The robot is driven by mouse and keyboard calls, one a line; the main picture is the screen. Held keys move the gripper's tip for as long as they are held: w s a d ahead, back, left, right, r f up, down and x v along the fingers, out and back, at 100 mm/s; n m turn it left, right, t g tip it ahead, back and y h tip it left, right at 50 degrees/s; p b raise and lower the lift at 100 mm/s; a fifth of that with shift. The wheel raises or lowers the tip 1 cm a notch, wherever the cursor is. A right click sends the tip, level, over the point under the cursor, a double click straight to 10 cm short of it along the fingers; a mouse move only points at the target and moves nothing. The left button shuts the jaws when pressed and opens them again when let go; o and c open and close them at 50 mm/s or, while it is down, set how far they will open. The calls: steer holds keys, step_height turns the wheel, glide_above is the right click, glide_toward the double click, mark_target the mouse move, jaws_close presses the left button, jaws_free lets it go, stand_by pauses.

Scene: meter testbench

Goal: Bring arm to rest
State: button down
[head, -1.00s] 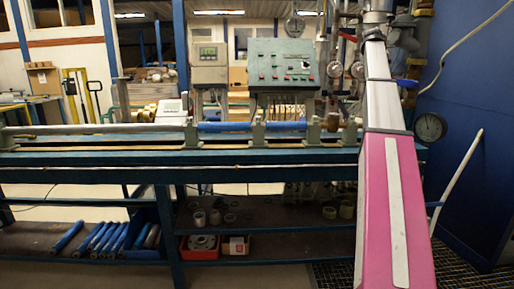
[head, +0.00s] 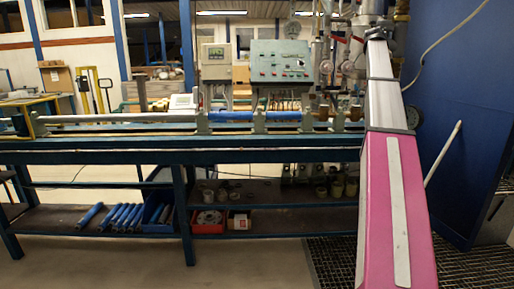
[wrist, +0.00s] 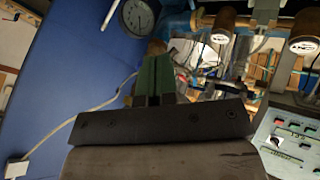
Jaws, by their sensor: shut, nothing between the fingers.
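My arm, pink and white, rises along the right side of the head view and reaches away from me, over the right end of the bench (head: 90,158). Its far end shows only in part at the top of the head view, and the fingers cannot be made out there. In the wrist view my gripper (wrist: 157,72) shows as two green fingers side by side, shut with nothing between them. Behind the fingers are a round gauge (wrist: 137,17) and brass-coloured pipe fittings (wrist: 228,22), apart from them as far as I can tell.
A green control panel (head: 281,62) and a grey meter box (head: 214,62) stand behind the bench. A blue wall (head: 460,130) is close on the right of my arm. Blue tubes (head: 125,216) and a red bin (head: 208,222) lie on the lower shelf. Open floor shows at the front left.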

steer(key=s+a+f+y, duration=0.15)
steer(key=a+f, duration=0.45)
steer(key=f, duration=0.7)
steer(key=s+a+f+n+g+y, duration=0.1)
steer(key=s+a+f, duration=0.35)
steer(key=f, duration=0.85)
steer(key=s+a+f+y, duration=0.1)
steer(key=a+f, duration=0.7)
steer(key=f, duration=0.5)
steer(key=s+a+f+g, duration=0.1)
steer(key=s+a+f, duration=0.5)
steer(key=s+f, duration=0.3)
steer(key=s+a+f+g+y, duration=0.1)
steer(key=s+a+f, duration=0.5)
steer(key=s+f, duration=0.3)
steer(key=s+a+f+n+g+y, duration=0.1)
steer(key=s+a+f, duration=0.5)
steer(key=s+f, duration=0.4)
steer(key=shift+a+f, duration=0.4)
steer(key=shift+f, duration=0.15)
